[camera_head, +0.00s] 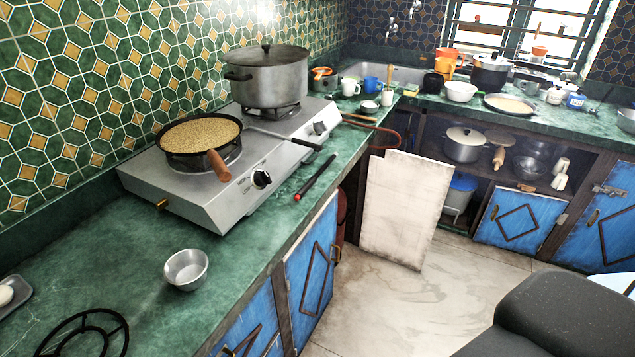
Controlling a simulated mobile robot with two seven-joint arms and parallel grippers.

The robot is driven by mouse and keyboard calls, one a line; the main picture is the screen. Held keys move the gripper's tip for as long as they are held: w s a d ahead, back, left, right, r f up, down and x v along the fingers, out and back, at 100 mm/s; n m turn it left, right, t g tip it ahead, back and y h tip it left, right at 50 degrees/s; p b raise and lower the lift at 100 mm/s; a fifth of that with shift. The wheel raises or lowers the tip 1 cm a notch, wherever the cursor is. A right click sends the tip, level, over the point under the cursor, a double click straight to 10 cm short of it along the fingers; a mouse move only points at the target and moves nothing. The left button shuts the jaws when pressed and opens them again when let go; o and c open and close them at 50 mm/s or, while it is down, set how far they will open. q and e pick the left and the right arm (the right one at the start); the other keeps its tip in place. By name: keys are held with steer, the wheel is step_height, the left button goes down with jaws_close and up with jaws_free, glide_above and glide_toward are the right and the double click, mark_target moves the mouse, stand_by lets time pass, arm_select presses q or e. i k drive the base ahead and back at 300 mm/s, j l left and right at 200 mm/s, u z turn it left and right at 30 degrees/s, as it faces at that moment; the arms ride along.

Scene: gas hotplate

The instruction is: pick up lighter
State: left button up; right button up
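The lighter (316,177) is a long, thin black stick with a small red end. It lies on the green countertop (120,255) near the front edge, just right of the silver gas hotplate (205,203). Its red end points toward the lower left, and nothing covers it. Neither of my grippers shows in the head view, so whether they are open or shut cannot be seen.
A pan with a wooden handle (218,166) and a lidded pot (270,82) sit on the hotplate. A metal bowl (186,269) and a black ring stand (75,340) are on the nearer counter. A pale board (405,205) leans below the counter.

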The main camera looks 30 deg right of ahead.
mark_target(303, 192)
steer(key=i+l+u, duration=0.15)
steer(key=l, duration=0.5)
steer(key=i+l+u, duration=0.15)
steer(key=l, duration=0.45)
steer(key=l+u, duration=0.15)
steer(key=l, duration=0.5)
